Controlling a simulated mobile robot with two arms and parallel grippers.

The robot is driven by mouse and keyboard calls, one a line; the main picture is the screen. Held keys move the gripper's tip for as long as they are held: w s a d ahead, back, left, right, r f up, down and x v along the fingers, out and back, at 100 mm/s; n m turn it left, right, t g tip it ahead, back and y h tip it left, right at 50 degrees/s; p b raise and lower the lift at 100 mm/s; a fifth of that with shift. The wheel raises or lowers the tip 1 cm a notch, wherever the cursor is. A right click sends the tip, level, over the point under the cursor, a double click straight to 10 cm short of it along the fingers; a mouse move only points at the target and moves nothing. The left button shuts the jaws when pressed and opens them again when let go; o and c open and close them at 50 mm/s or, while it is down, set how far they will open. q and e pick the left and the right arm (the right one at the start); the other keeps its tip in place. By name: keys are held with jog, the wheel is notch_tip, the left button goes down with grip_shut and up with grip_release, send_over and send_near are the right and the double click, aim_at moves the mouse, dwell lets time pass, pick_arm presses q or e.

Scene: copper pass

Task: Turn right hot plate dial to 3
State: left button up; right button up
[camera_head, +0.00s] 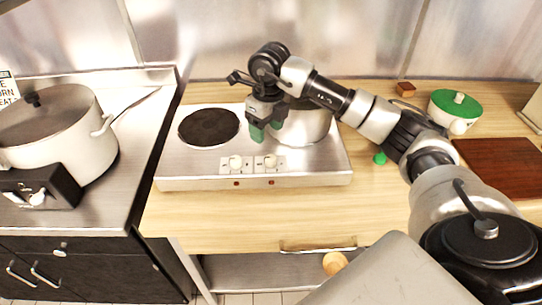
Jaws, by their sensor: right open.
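A silver double hot plate (200,170) stands on the wooden counter. Its left burner (209,127) is bare and dark. A steel pot (306,125) stands on the right side, partly hidden by my right gripper. Two pale dials sit on the front: the left dial (235,162) and the right dial (269,160). Their markings are too small to read. My right gripper (265,133) is open, with green fingertips pointing down just above and behind the right dial, apart from it. My left gripper is not in view.
A large lidded pot (50,135) stands at the left on a steel surface. A green-lidded white pot (455,106), a small green item (380,158) and a brown board (502,167) lie to the right. The wooden counter (230,215) is clear in front of the hot plate.

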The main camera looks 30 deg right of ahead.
aim_at(271, 157)
jog(key=shift+h, duration=0.3)
jog(key=f+p, duration=0.1)
jog(key=f, duration=0.2)
jog(key=f+p, duration=0.1)
jog(key=f, duration=0.3)
jog(key=d+f, duration=0.1)
jog(key=f, duration=0.2)
jog(key=shift+f+p, duration=0.2)
jog(key=shift+p, duration=0.2)
jog(key=shift+s, duration=0.1)
jog(key=shift+c, duration=0.2)
